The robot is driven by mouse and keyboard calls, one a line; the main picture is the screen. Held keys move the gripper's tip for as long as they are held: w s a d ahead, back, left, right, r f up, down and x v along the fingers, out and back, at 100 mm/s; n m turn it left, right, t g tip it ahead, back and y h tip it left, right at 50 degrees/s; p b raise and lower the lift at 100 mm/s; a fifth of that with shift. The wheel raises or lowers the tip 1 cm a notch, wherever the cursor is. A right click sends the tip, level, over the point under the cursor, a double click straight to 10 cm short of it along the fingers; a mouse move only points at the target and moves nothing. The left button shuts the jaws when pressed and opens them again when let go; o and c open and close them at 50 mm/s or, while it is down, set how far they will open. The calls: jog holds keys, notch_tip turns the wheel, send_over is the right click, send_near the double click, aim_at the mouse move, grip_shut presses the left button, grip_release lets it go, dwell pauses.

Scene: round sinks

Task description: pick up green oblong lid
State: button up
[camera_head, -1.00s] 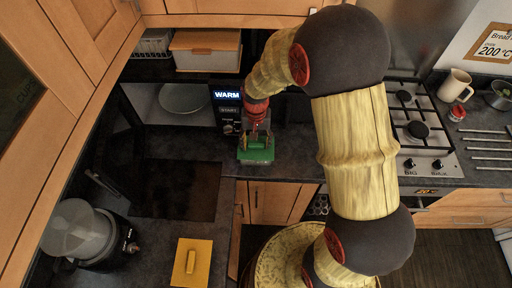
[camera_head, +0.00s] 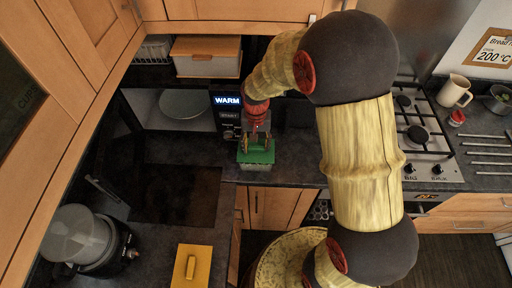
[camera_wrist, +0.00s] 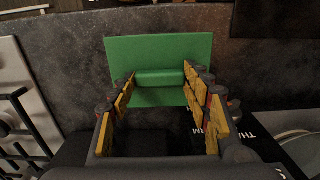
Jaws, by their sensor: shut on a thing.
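The green oblong lid (camera_head: 256,156) is at the counter's front edge, in front of the microwave, in the head view. In the wrist view the lid (camera_wrist: 158,50) is a flat green rectangle with a raised bar handle (camera_wrist: 160,77) across it. My gripper (camera_head: 256,139) comes down on the lid from above. In the wrist view the fingers of my gripper (camera_wrist: 159,82) stand at the two ends of the handle and are shut on it. A pale container side shows just below the lid in the head view; whether the lid touches it cannot be told.
A microwave (camera_head: 228,112) reading WARM stands behind, with its door open to the left. A yellow lid (camera_head: 192,266) lies at the front left, near a round cooker (camera_head: 88,240). A gas hob (camera_head: 424,135) is to the right.

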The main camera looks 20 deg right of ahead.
jog(key=s+a+r+p, duration=0.1)
jog(key=s+a+r, duration=0.2)
jog(key=s+r, duration=0.8)
jog(key=s, duration=0.2)
jog(key=shift+s, duration=0.35)
jog(key=shift+r, duration=0.1)
